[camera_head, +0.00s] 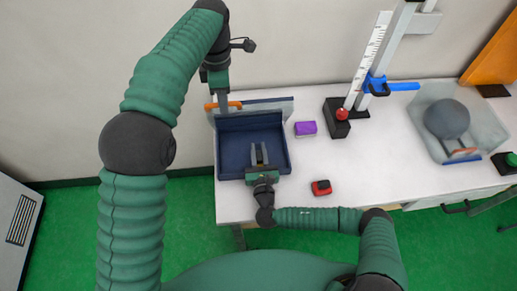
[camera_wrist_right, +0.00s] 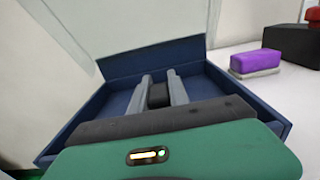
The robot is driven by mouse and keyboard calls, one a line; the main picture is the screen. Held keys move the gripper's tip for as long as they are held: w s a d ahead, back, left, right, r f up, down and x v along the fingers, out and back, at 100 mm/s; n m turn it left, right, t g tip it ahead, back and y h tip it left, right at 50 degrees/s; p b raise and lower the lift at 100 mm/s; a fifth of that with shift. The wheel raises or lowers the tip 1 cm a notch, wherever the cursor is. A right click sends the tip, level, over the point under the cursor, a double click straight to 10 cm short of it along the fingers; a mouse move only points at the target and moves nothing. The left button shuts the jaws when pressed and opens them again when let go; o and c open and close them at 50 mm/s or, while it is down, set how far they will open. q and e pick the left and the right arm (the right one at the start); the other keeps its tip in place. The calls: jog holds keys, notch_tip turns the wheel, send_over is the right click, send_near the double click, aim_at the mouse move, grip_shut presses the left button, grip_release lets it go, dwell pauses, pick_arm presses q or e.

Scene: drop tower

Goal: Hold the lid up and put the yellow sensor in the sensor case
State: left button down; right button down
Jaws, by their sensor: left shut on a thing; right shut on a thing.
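The sensor case (camera_head: 286,150) is an open dark blue box at the left of the table; it also fills the middle of the right wrist view (camera_wrist_right: 208,68). Its pale lid (camera_head: 275,105) stands raised along the back edge. My left gripper (camera_head: 222,104) comes down from above and is shut on the lid near its left end. My right gripper (camera_head: 259,155) reaches over the case's front wall and is shut on the sensor, of which only a dark block (camera_wrist_right: 158,95) shows between the fingers. No yellow is visible, and I cannot tell whether it touches the case floor.
A purple block (camera_head: 305,128) lies right of the case, and a red and black block (camera_head: 321,188) lies at its front right. A ruler stand with a black base (camera_head: 337,118) is farther right. A clear bin with a grey ball (camera_head: 447,119) stands at the right.

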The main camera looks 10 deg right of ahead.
pick_arm(q)
jog(key=shift+f, duration=0.15)
pick_arm(e)
jog(key=shift+f, duration=0.2)
jog(key=c, duration=1.2)
grip_release()
jog(key=shift+o, duration=0.2)
